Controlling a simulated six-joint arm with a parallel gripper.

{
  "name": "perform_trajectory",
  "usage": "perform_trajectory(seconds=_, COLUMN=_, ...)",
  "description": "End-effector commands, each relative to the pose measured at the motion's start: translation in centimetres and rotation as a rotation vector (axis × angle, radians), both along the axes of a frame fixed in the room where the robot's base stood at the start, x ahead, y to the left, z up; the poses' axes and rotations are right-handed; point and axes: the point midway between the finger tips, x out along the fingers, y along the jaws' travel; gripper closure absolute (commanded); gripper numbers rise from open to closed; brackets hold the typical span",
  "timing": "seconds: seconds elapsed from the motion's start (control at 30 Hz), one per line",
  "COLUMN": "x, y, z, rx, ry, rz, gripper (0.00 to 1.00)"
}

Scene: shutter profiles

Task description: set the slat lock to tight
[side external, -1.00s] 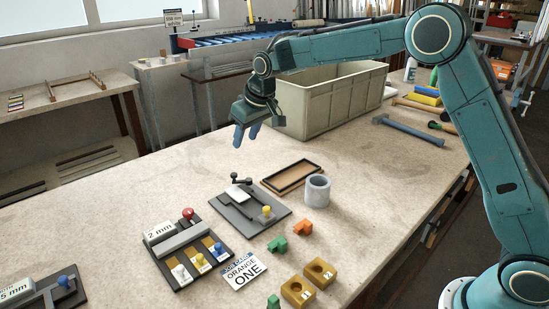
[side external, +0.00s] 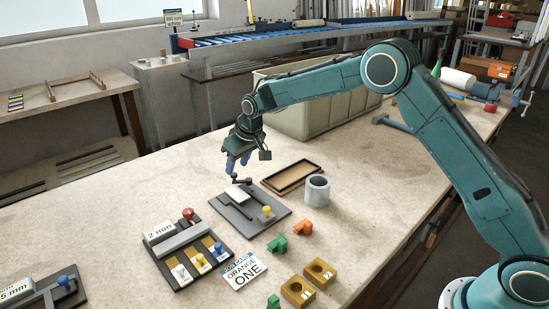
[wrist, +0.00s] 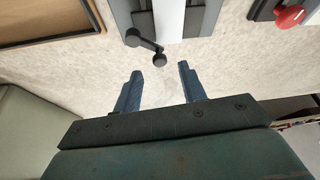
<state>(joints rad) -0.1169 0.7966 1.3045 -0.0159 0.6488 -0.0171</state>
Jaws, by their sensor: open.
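A dark grey fixture (side external: 238,212) with a white block and a yellow knob (side external: 267,212) lies on the bench. At its far end is a small black crank lever (side external: 241,181), which looks like the slat lock; no marking on it is readable. In the wrist view the lever (wrist: 146,45) runs from a round end at upper left to another round end at lower right. My gripper (side external: 236,168) is open and empty, just beyond the lever. In the wrist view its fingertips (wrist: 160,72) are spread either side of the lever's lower end, a little short of it.
A large bin (side external: 300,116) is behind my gripper. Bench left of the gripper is clear.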

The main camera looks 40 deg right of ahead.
Motion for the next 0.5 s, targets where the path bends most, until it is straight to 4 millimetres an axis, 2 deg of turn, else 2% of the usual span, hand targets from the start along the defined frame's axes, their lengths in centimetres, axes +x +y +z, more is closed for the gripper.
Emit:
perform_trajectory(seconds=0.2, x=0.9, y=0.1, z=-2.2, rx=0.000, ry=0.001, rz=0.000, gripper=0.59)
perform_trajectory(seconds=0.5, x=1.2, y=0.2, z=-2.9, rx=0.000, ry=-0.001, rz=0.000, gripper=0.59)
